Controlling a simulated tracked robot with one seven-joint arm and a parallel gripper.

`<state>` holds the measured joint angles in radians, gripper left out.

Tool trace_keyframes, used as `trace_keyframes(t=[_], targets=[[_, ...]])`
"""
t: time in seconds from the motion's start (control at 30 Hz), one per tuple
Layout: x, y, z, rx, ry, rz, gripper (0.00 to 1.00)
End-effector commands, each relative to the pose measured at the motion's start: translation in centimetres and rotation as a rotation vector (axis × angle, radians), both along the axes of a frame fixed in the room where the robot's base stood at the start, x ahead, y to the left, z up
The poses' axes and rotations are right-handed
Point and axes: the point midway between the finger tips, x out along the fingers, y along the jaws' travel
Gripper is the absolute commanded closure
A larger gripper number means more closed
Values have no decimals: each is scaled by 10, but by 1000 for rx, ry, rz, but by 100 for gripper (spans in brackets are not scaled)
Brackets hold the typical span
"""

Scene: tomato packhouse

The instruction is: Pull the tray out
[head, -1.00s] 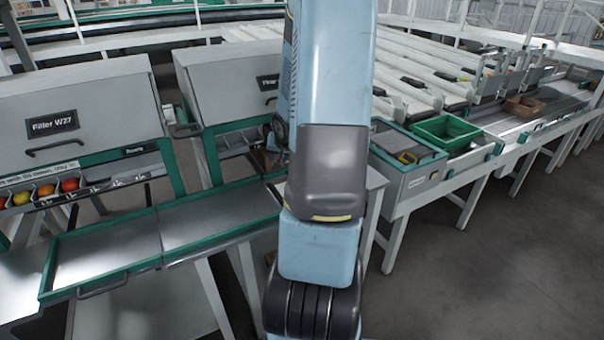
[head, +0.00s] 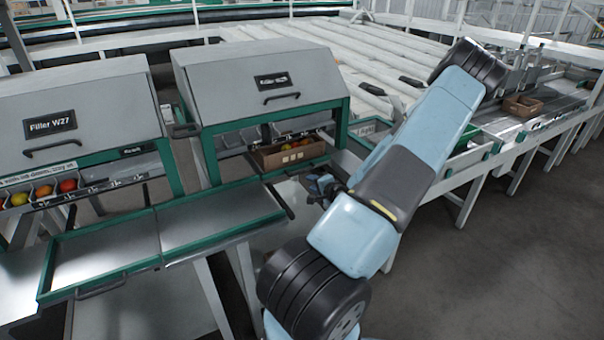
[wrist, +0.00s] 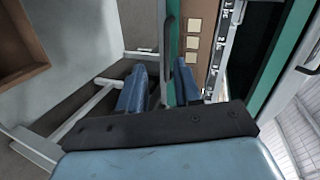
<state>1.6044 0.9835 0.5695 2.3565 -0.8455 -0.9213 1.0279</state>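My gripper (head: 322,187) is low in front of the right-hand filler in the head view, partly hidden by my wrist. In the wrist view its two blue fingers (wrist: 160,88) are apart. A dark bar handle (wrist: 168,50) on a green tray front lies between and just beyond the fingertips; I cannot tell whether they touch it. In the head view the handle (head: 281,201) stands out from the right-hand filler's tray (head: 268,178), which has a green rim. A brown box (head: 262,160) with cream labels and red and orange tomatoes sits just behind that rim.
Filler W27 (head: 90,110) stands at left, with a green-rimmed metal tray (head: 105,260) extending from it. A second lidded filler (head: 255,80) stands beside it. White rollers, a green crate (head: 468,137) and a brown box (head: 522,106) lie right. The floor at right is clear.

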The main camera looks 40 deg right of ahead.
Motion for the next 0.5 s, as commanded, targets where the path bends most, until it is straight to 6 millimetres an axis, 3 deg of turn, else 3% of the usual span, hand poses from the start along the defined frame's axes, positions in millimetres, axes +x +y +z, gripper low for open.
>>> trace_keyframes(t=[0.3,0.5], targets=[[-17,-15,-4,96,-157,-99,66],[-2,-19,-7,97,-162,-98,66]])
